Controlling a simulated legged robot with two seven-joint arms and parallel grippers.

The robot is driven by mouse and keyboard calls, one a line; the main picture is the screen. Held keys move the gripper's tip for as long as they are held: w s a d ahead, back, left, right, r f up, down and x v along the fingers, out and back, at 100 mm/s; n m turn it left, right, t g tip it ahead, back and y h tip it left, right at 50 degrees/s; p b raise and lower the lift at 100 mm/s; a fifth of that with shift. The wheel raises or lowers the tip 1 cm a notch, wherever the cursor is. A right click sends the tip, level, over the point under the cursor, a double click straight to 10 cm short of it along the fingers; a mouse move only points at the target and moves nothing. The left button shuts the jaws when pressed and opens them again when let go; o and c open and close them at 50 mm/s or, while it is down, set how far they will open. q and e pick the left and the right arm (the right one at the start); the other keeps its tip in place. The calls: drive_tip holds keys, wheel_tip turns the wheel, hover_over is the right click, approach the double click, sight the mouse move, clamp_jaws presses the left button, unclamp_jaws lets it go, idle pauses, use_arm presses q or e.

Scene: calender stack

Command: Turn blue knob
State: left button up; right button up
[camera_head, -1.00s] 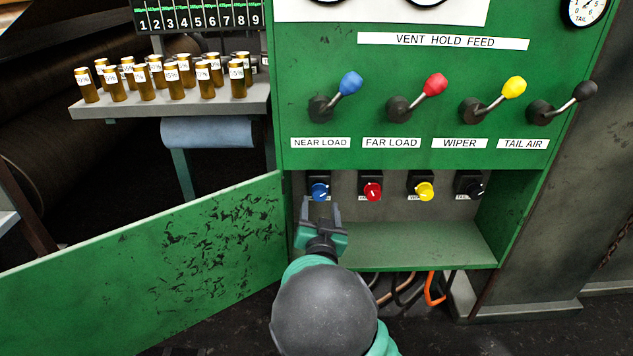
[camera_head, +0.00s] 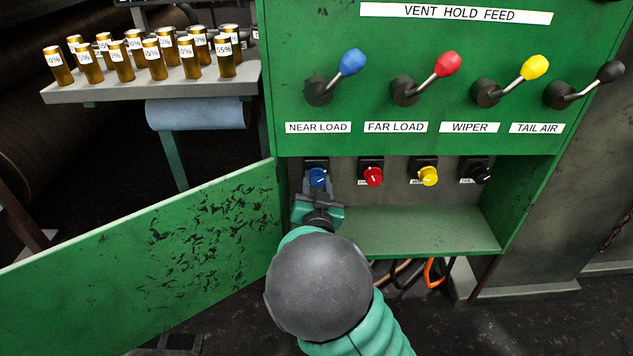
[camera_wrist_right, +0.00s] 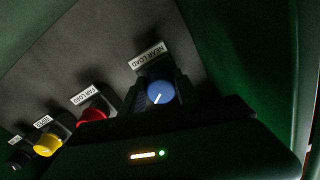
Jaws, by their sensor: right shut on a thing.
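The blue knob (camera_head: 317,177) sits at the left end of a row of knobs in the open recess of the green cabinet. It also shows in the right wrist view (camera_wrist_right: 160,92), with a white pointer line on its face and a NEAR LOAD label above it. My right gripper (camera_head: 318,186) reaches up to it from below, its fingers on either side of the knob and shut on it. The fingers partly hide the knob's sides. My left gripper is not in view.
Red (camera_head: 372,176), yellow (camera_head: 428,176) and black (camera_head: 479,173) knobs sit to the right. Several levers, including a blue one (camera_head: 352,62), stand above. An open green door (camera_head: 150,250) extends left. A shelf (camera_head: 150,88) holds several labelled brown bottles.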

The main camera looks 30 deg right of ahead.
clamp_jaws()
drive_tip(key=shift+r+n+p, duration=0.25)
drive_tip(key=shift+n+p, duration=0.05)
drive_tip(key=shift+p, duration=0.35)
drive_tip(key=shift+f, duration=0.25)
drive_tip(key=o, duration=1.1)
unclamp_jaws()
drive_tip(key=shift+o, duration=0.2)
drive_tip(key=shift+f, duration=0.1)
